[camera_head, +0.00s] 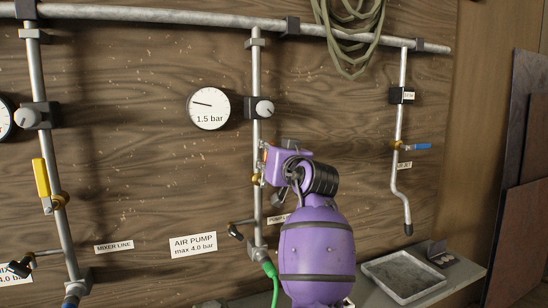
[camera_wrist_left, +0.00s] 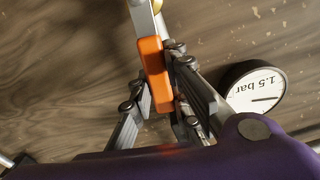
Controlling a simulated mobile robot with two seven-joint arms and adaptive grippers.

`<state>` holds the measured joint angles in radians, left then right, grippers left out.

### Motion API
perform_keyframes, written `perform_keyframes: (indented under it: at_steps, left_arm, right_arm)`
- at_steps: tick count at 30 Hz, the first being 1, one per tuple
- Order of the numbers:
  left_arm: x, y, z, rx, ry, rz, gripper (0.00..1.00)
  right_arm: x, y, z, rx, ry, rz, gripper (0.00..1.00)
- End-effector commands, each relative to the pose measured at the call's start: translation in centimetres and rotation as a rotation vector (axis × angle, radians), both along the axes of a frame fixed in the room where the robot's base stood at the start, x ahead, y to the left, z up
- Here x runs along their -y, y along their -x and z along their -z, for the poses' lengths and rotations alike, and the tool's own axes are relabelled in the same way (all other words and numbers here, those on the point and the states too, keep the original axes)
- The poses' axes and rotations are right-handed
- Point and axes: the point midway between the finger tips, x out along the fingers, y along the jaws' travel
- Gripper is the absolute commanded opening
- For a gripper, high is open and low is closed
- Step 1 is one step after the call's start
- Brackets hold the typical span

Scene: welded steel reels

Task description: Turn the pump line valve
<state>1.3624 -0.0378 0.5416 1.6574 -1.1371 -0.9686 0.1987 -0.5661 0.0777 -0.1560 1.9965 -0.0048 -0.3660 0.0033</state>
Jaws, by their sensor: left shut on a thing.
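The pump line is the middle vertical pipe (camera_head: 257,130), with a brass valve body (camera_head: 257,180) below the gauge. The valve's orange handle shows as a small sliver beside the pipe in the head view, and clearly in the wrist view (camera_wrist_left: 152,58). Its metal shank runs to brass at the top edge there. My left gripper (camera_wrist_left: 166,85) is shut on the orange handle, one finger on each side. In the head view my purple left hand (camera_head: 285,160) hides most of the handle and the fingers. My right gripper is in no view.
The pump gauge (camera_head: 208,109) reads 1.5 bar, with a regulator knob (camera_head: 264,107) to its right. A yellow-handled valve (camera_head: 42,178) is on the left pipe and a blue handle (camera_head: 416,147) on the right pipe. A hose coil (camera_head: 350,35) hangs above. A grey tray (camera_head: 405,277) stands lower right.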

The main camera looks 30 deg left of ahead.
Motion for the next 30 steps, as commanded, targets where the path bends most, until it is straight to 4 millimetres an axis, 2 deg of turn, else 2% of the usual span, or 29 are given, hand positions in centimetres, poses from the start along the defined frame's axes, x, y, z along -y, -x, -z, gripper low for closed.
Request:
perform_keyframes:
  at_steps: [11, 26, 27, 30]
  left_arm:
    - [-0.7, 0.9, -0.2, 0.115, 0.093, 0.001, 0.0]
    - [-0.8, 1.0, -0.2, 0.132, 0.109, 0.001, 0.0]
    - [-0.8, 1.0, -0.2, 0.132, 0.109, 0.001, 0.17]
    - [-0.8, 1.0, -0.2, 0.131, 0.108, 0.001, 0.3]
  right_arm:
    - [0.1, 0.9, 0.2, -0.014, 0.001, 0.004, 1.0]
    - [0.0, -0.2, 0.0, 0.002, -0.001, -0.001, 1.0]
    - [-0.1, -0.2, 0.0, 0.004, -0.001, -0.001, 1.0]
    - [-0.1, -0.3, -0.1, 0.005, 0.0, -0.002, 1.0]
